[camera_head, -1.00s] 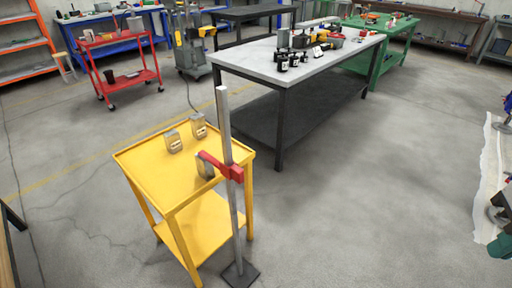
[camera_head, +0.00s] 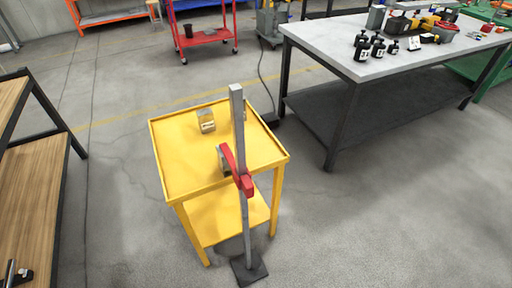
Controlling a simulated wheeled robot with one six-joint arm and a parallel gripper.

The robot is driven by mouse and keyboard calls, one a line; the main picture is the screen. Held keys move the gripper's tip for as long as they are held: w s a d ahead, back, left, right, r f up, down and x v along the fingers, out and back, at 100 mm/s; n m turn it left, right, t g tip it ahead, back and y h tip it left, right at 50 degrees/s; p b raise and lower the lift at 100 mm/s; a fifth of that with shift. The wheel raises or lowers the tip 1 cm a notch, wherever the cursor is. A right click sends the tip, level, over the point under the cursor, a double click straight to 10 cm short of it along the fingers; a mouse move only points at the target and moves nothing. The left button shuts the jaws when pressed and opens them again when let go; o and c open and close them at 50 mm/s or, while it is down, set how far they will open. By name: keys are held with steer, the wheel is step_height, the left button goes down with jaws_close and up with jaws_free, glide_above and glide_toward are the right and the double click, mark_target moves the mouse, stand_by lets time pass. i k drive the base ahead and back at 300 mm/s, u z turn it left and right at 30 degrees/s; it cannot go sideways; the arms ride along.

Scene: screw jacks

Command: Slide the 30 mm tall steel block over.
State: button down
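Metal blocks with pale labels stand on the yellow cart (camera_head: 178,160). One block (camera_head: 206,121) stands near the back of the tray. A second block (camera_head: 244,113) is mostly hidden behind the grey post (camera_head: 238,125). A third block (camera_head: 223,160) stands beside the red arm (camera_head: 229,162) of the post, which partly covers it. The labels are too small to read, so I cannot tell which block is 30 mm tall.
The post stands on a dark foot (camera_head: 249,270) at the cart's front right. A wooden-topped bench (camera_head: 35,190) is at the left. A grey-topped table (camera_head: 335,55) with black jacks (camera_head: 362,48) is at the back right. Floor is clear at the lower right.

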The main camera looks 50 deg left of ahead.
mark_target(223, 165)
steer(key=u, duration=0.2)
steer(key=i, duration=0.6)
steer(key=u, duration=1)
steer(key=i, duration=0.55)
steer(key=u, duration=0.7)
